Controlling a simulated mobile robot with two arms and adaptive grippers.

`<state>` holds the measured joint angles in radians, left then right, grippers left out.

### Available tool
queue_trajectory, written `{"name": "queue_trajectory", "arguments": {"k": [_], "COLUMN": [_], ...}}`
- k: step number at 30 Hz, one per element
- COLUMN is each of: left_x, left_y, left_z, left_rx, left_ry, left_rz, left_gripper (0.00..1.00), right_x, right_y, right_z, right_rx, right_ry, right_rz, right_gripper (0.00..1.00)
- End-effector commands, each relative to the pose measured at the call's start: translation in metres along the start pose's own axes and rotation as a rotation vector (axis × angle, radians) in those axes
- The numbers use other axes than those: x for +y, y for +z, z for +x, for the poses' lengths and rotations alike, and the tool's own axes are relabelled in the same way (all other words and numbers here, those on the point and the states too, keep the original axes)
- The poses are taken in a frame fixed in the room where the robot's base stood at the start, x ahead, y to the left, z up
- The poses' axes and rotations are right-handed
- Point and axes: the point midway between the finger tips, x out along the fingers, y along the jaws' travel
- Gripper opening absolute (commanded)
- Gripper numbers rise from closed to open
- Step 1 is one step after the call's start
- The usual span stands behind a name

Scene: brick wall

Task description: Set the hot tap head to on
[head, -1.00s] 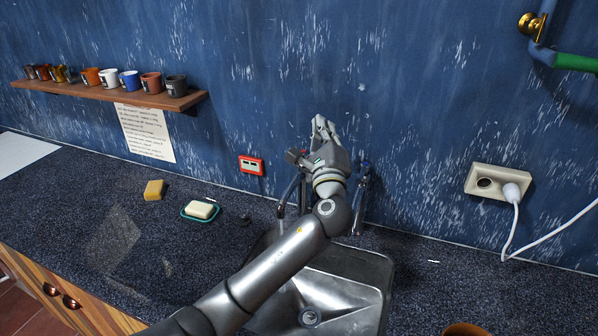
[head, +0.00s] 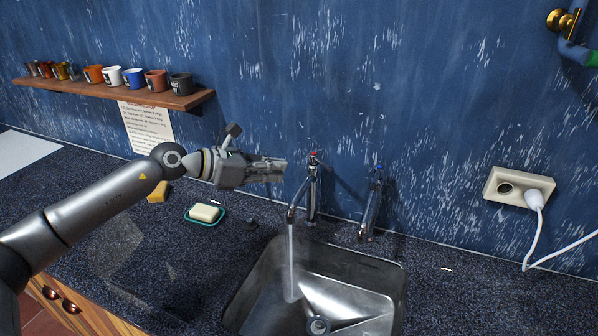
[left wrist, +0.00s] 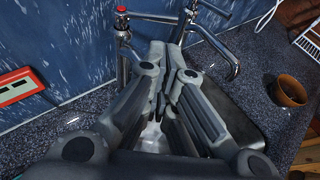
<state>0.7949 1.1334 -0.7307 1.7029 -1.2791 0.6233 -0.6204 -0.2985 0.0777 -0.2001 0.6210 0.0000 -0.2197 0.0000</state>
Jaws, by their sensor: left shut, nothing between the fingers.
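The hot tap (head: 312,187) is the left of two chrome taps behind the sink, with a red-marked head (head: 314,156) on top. Water runs from its spout into the basin. The cold tap (head: 371,203), with a blue mark, stands to its right. My left gripper (head: 284,169) is shut and empty, just left of the hot tap in the head view, with a small gap seeming to lie between. In the left wrist view the shut fingers (left wrist: 160,75) hide part of the taps, and the red-topped head (left wrist: 121,14) shows at upper left. My right gripper is not in view.
The steel sink (head: 258,275) lies below the taps. Soap on a green dish (head: 190,217) and a yellow sponge (head: 157,192) lie on the counter to the left. A wall socket (head: 491,187) with a plugged white cord is at right. A mug shelf (head: 150,97) hangs at upper left.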

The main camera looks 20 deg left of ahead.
Motion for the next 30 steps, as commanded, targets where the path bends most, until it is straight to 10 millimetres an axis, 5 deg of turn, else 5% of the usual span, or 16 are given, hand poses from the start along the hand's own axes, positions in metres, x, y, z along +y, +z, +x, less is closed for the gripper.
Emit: {"name": "queue_trajectory", "arguments": {"k": [18, 30], "left_x": [-0.001, -0.001], "left_y": [0.002, 0.0], "left_z": [0.088, 0.099], "left_rx": [-0.001, 0.0], "left_ry": [-0.003, -0.002], "left_rz": [-0.002, 0.001], "left_gripper": [0.0, 0.0], "right_x": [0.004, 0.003], "right_y": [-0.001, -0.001], "right_z": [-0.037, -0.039], "right_rx": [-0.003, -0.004], "right_ry": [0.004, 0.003], "right_rz": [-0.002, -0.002], "right_gripper": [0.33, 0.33]}}
